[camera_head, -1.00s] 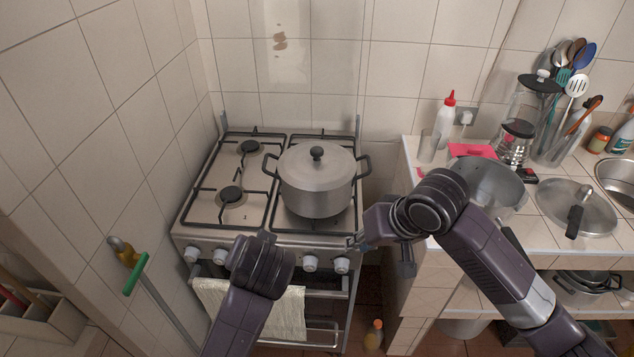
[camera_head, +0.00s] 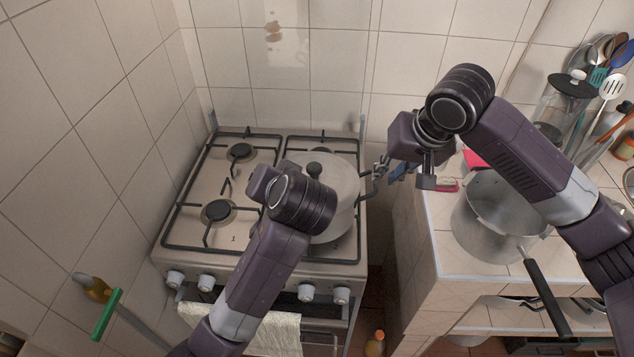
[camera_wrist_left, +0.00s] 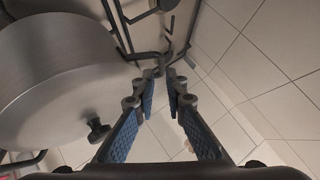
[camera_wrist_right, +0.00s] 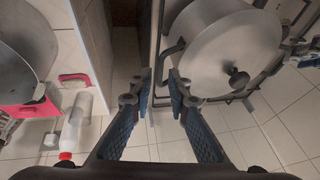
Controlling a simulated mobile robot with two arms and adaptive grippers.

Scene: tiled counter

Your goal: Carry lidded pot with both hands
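My right gripper (camera_head: 381,170) is by the pot's right handle (camera_head: 372,188). In the right wrist view its fingers (camera_wrist_right: 160,85) are apart and empty, with the handle (camera_wrist_right: 166,58) just beyond the tips.
The gas stove (camera_head: 190,245) has bare burners at left. Tiled walls close in the back and left. On the right counter an open pan (camera_head: 490,215) with a long handle sits below my right arm. A bottle (camera_head: 375,343) stands on the floor.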

